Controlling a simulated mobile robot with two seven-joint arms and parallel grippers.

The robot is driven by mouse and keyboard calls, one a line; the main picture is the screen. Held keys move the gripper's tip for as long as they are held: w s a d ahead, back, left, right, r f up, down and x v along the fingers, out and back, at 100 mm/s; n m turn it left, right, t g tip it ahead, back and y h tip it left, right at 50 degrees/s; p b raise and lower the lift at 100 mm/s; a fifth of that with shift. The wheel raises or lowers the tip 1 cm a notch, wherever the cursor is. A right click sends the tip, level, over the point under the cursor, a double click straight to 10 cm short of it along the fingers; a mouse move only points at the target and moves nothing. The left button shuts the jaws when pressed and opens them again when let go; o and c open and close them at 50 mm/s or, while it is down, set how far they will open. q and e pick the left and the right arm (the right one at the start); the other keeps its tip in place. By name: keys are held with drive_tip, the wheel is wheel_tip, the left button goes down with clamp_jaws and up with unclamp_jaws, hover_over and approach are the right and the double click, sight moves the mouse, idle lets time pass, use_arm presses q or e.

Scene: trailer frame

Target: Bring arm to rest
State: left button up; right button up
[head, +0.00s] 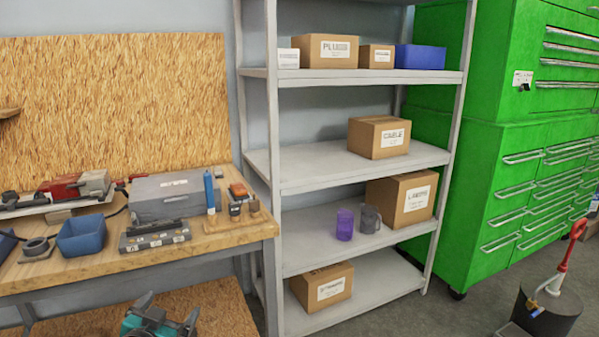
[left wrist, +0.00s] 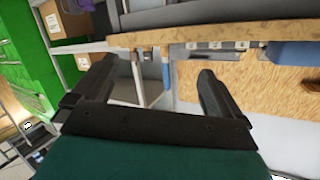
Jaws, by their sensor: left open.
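My left gripper (head: 168,312) shows at the bottom left of the head view, with a teal body and dark fingers. It is low, in front of the workbench (head: 262,228) and below the level of its top. In the left wrist view the two dark fingers of the left gripper (left wrist: 155,78) stand wide apart with nothing between them. The view there is tilted, and the wooden bench edge (left wrist: 180,37) runs across its upper part. My right gripper is not in view.
A grey shelf rack (head: 310,166) with boxes and a purple cup (head: 345,224) stands right of the bench. A green tool cabinet (head: 473,160) is at the right. A dark drum (head: 560,312) with a red-handled tool (head: 571,245) is at the lower right. Grey floor shows between.

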use_arm(q)
drive_tip(key=s+d+f+g, duration=0.1)
drive_tip(key=s+d+f, duration=0.2)
drive_tip(key=s, duration=0.6)
drive_tip(key=s+d+f+g+h, duration=0.1)
drive_tip(key=s+d+f+g, duration=0.1)
drive_tip(key=s+f, duration=0.3)
drive_tip(key=s+d+f+n+g, duration=0.1)
drive_tip(key=s+d+f, duration=0.3)
drive_tip(key=s, duration=0.8)
drive_tip(key=shift+s+d+f+h, duration=0.3)
drive_tip(key=shift+f+h, duration=0.1)
drive_tip(key=shift+f, duration=0.1)
drive_tip(key=shift+c, duration=0.4)
